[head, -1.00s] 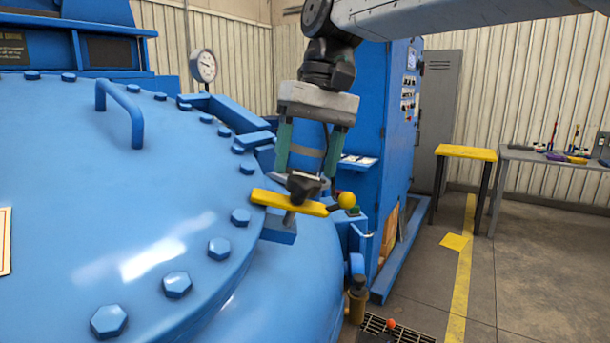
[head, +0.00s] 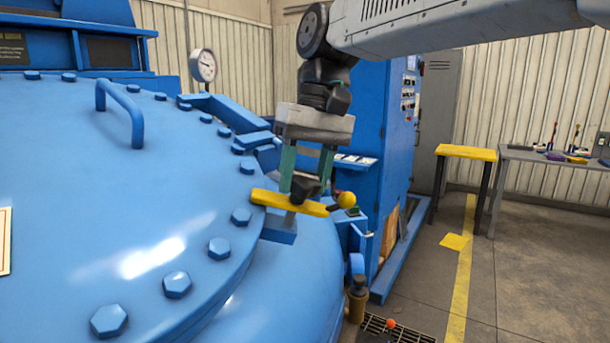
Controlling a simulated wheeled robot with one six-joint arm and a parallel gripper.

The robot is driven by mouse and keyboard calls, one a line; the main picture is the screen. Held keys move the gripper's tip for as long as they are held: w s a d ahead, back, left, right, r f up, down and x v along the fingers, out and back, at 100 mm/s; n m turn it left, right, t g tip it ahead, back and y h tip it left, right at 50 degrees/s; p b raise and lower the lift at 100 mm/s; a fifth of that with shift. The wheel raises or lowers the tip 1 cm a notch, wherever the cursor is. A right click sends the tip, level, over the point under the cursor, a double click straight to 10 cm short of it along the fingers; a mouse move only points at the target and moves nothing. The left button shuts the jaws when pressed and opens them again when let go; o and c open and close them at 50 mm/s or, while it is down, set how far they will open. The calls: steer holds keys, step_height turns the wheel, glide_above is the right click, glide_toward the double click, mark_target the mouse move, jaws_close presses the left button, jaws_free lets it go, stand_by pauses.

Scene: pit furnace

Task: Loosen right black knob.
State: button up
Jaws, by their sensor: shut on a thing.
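The black knob (head: 302,188) sits on top of a yellow clamp bar (head: 272,198) at the right edge of the blue furnace lid (head: 130,190). My gripper (head: 305,180) comes down from above with its two green-grey fingers on either side of the knob. It is shut on the knob, and the fingers partly hide it. A yellow ball (head: 347,200) on a short dark handle sticks out beyond the bar's right end.
A pressure gauge (head: 203,65) stands behind the lid. A blue control cabinet (head: 385,150) is close behind my gripper. A yellow-topped stand (head: 466,153) and a grey workbench (head: 560,158) are at the right. The floor at right front is clear.

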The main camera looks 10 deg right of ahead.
steer(key=n+h, duration=0.1)
steer(key=n, duration=0.2)
steer(key=n+t+h, duration=0.1)
steer(key=n, duration=0.2)
steer(key=shift+a, duration=0.1)
steer(key=n+t, duration=0.1)
steer(key=n, duration=0.2)
steer(key=shift+s+h, duration=0.1)
steer(key=shift+h, duration=0.3)
steer(key=shift+n+t, duration=0.6)
steer(key=shift+n, duration=1.2)
steer(key=o, duration=1)
